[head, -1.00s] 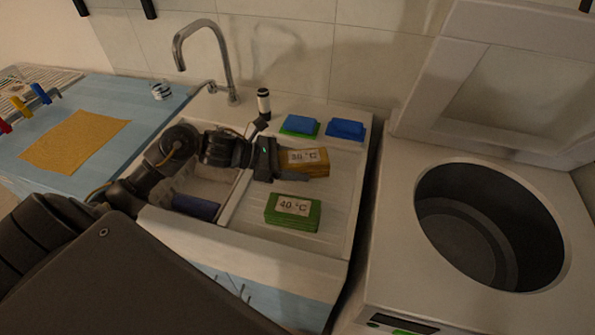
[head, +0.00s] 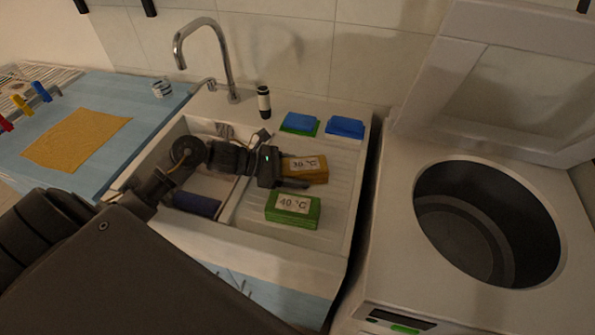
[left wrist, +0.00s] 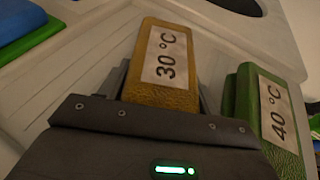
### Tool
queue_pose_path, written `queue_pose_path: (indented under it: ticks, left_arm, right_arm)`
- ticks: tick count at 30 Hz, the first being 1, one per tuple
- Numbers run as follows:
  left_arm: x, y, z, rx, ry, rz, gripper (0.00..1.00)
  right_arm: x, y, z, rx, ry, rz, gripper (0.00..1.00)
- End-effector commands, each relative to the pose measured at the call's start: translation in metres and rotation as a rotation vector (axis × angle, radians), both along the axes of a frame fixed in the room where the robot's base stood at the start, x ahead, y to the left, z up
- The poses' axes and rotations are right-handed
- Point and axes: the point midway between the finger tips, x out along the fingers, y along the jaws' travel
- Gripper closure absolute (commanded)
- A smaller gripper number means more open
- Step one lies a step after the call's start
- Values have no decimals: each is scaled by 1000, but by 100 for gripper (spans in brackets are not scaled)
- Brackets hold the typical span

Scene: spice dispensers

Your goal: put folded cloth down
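The folded yellow-brown cloth (head: 318,174), labelled 30 °C, lies on the ribbed drainboard of the sink unit (head: 338,190), behind the green cloth block. My left gripper (head: 290,174) is around its left end, with one finger showing along its front side, apart from it. In the left wrist view the cloth (left wrist: 160,92) lies between the two spread fingers, its label facing up. The gripper looks open. The far finger is mostly hidden in the head view. My right gripper is not in view.
A green block (head: 293,222) labelled 40 °C sits close in front. Two blue-topped blocks (head: 345,127) (head: 300,122) lie at the back. A dark bottle (head: 263,101) and a tap (head: 228,60) stand behind the basin. An open top-loading washer (head: 480,225) stands to the right.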

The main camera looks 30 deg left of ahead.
Motion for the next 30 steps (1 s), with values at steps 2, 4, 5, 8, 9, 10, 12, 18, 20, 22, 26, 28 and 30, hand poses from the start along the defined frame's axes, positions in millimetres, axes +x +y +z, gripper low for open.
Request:
queue_pose_path:
  ticks: [2, 4, 5, 8, 9, 10, 12, 18, 20, 22, 26, 28, 30]
  left_arm:
    - [0, 0, 1, 0, 0, 0, 26]
    - [0, 0, 1, -1, 1, 0, 20]
    - [0, 0, 1, -1, 1, 0, 20]
    - [0, 0, 1, -1, 1, 0, 20]
    - [0, 0, 1, -1, 1, 0, 20]
    - [0, 0, 1, -1, 1, 0, 20]
    - [0, 0, 2, -1, 1, 0, 20]
    - [-9, 14, 6, 5, 0, 3, 20]
    - [-17, 22, 10, 6, 2, 1, 20]
    - [-25, 34, 15, 6, 2, 1, 20]
    - [-42, 55, 27, 6, 3, 1, 20]
    - [-49, 65, 32, 5, 4, 0, 20]
    - [-55, 73, 38, 2, 4, 1, 20]
  right_arm:
    - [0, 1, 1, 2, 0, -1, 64]
    - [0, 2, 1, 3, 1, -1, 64]
    - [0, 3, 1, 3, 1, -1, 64]
    - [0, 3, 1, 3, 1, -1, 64]
    - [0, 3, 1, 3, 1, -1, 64]
    - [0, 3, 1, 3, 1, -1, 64]
    - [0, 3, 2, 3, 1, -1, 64]
    - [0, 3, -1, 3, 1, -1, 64]
    - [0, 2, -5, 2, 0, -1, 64]
    - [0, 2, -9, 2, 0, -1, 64]
    - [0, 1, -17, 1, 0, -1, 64]
    - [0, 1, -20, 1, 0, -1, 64]
    - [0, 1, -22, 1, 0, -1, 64]
